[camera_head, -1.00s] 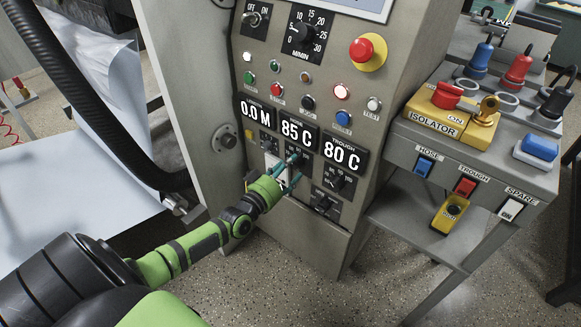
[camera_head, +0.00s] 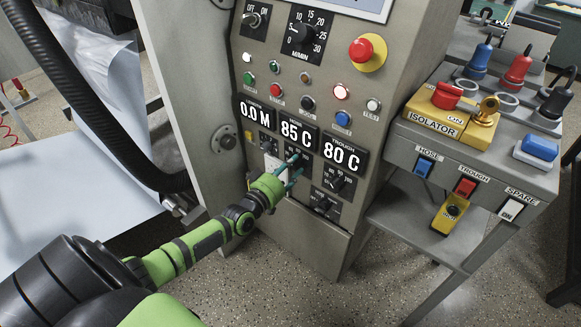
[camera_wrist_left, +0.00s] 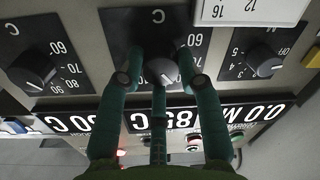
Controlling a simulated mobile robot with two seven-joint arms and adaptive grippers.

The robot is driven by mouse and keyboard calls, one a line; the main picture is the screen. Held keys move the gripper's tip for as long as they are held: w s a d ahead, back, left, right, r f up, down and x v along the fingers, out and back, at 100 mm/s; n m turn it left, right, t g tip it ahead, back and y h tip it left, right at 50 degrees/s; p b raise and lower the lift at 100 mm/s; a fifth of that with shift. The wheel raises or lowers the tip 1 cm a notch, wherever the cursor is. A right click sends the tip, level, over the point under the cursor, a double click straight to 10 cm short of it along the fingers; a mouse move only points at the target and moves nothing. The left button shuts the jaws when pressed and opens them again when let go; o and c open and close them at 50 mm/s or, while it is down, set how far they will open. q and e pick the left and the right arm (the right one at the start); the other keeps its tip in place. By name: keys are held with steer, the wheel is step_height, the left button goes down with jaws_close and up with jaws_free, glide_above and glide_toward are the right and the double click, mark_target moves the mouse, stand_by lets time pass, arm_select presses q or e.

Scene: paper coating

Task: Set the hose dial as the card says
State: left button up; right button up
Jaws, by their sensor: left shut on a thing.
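My left gripper (camera_head: 294,168) has its green fingers closed around the dial under the 85 C display (camera_head: 296,133) on the grey panel. In the left wrist view, which is upside down, this dial (camera_wrist_left: 161,72) sits between the fingertips (camera_wrist_left: 163,75), with its scale partly covered. The 85 C display (camera_wrist_left: 184,119) shows there too. A white card (camera_wrist_left: 250,12) with the numbers 12 and 16 is partly cut off at the top; the gripper partly covers it in the head view. My right gripper is not in view.
A trough display (camera_head: 341,153) reads 80 C, with another dial (camera_head: 336,182) below it. A counter (camera_head: 255,112) reads 0.0 M. A red stop button (camera_head: 361,49) and the isolator box (camera_head: 436,119) are further right. A thick black hose (camera_head: 100,110) hangs at left.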

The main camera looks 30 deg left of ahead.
arm_select(q)
steer(key=shift+w+a+r, duration=0.1)
steer(key=shift+a+r, duration=0.1)
steer(key=shift+r, duration=0.2)
steer(key=o, duration=1.1)
steer(key=shift+o, duration=0.2)
steer(key=shift+f, duration=0.15)
steer(key=shift+s+d+f, duration=0.1)
steer(key=shift+s+f, duration=0.1)
steer(key=shift+s, duration=0.45)
steer(key=s, duration=1)
steer(key=shift+s+a+r, duration=0.25)
steer(key=shift+s, duration=0.15)
steer(key=shift+f, duration=0.1)
